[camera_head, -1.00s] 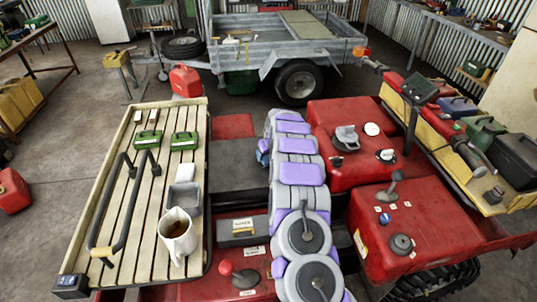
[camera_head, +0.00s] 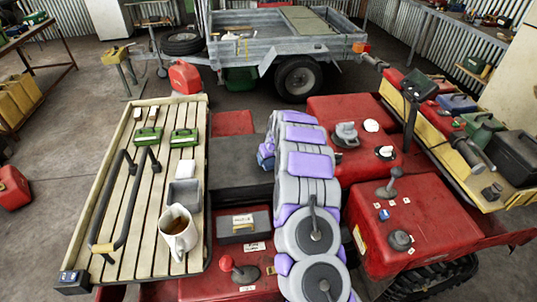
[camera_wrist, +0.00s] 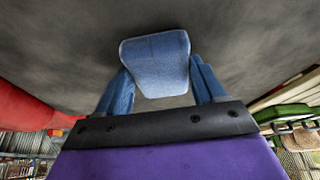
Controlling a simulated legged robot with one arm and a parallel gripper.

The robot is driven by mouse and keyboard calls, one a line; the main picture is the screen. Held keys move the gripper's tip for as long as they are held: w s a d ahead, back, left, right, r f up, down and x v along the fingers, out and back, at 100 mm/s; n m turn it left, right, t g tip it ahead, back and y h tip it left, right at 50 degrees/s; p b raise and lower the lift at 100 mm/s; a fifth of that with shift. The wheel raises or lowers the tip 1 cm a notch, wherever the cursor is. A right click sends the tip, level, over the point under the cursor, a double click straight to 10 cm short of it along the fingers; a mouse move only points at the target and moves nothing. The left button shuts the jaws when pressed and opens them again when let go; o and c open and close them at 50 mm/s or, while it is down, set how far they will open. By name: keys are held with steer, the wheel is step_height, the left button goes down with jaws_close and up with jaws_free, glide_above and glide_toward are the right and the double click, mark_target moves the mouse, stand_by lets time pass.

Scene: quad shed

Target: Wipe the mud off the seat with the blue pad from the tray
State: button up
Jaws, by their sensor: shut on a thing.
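The blue pad (camera_wrist: 155,62) is between the blue fingers of my gripper (camera_wrist: 163,88) in the wrist view, which is shut on it. Dark grey seat surface (camera_wrist: 250,45) fills the view behind the pad; I cannot tell whether they touch. In the head view the black seat (camera_head: 238,165) lies between the slatted rack and my arm. My gripper (camera_head: 266,153) is at the seat's right edge, mostly hidden by my arm, and the pad is hidden there. I see no distinct mud patch on the visible seat. The small grey tray (camera_head: 184,196) on the rack looks empty.
A red knobbed lever (camera_head: 240,272) stands near. Red bodywork (camera_head: 420,220) with knobs lies right of my arm.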

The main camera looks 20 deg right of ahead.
steer(key=shift+s+f, duration=0.15)
steer(key=shift+s, duration=0.05)
steer(key=shift+w+f, duration=0.1)
steer(key=shift+w, duration=0.1)
steer(key=shift+w+d+f+b, duration=0.15)
steer(key=shift+w+b, duration=0.2)
steer(key=shift+w, duration=0.45)
steer(key=shift+w+d+r+b, duration=0.1)
steer(key=shift+w+b, duration=0.2)
steer(key=shift+w, duration=0.45)
steer(key=shift+w+r+p, duration=0.15)
steer(key=shift+r+p, duration=0.15)
steer(key=shift+r, duration=0.2)
step_height(320, 180, up, 4)
steer(key=shift+w+d+r+p, duration=0.1)
steer(key=shift+d+r+p, duration=0.05)
steer(key=shift+p, duration=0.45)
steer(key=shift+r, duration=0.35)
